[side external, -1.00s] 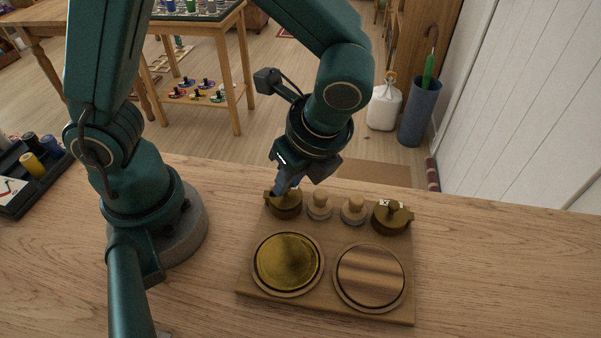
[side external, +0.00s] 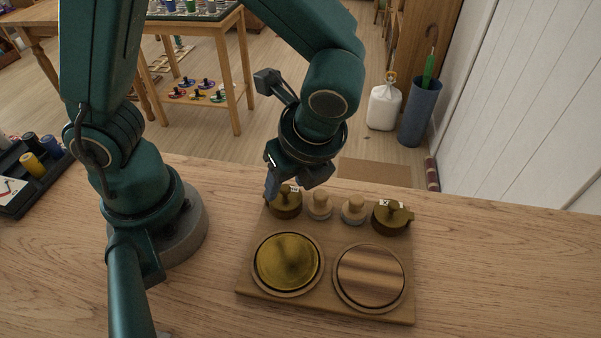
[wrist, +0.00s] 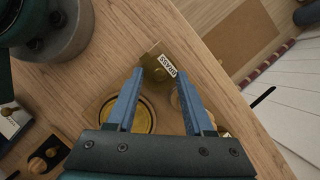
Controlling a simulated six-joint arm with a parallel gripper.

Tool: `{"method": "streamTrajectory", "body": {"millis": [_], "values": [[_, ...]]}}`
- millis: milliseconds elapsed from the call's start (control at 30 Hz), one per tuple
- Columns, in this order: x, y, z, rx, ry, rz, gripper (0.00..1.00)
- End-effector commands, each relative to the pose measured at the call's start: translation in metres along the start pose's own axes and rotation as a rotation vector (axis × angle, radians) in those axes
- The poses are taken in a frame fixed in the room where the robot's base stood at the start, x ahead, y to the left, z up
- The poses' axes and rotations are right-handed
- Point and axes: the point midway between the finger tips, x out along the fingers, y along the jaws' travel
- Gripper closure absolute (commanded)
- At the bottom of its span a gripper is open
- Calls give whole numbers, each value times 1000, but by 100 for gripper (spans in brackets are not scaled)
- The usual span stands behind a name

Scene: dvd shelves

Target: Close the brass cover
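A wooden board (side external: 325,298) on the table holds a gold-coloured round disc (side external: 287,261) in its left ring and a reddish-brown, glossy disc (side external: 370,276) in its right ring. At the board's back left is a dark brass knob (side external: 287,206), with a BRASS label (wrist: 167,73) beside it in the wrist view. My gripper (wrist: 160,80) is open, its two blue fingers spread with the knob (wrist: 154,70) beyond and between their tips. In the side view my gripper is just above and behind this knob, and a finger hides its left edge. Contact cannot be told.
A similar dark knob (side external: 391,217) with a label stands at the back right. The table in front and to the right is clear; a tray of coloured cylinders (side external: 32,170) lies far left.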

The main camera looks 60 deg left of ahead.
Motion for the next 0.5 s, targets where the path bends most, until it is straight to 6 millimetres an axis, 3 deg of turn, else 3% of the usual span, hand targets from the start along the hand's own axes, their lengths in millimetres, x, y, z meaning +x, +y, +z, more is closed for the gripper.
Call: {"method": "streamTrajectory", "body": {"millis": [267,500], "values": [[-1,0,0,-1,1,1,49],[-29,-1,-1,-1,5,-4,49]]}}
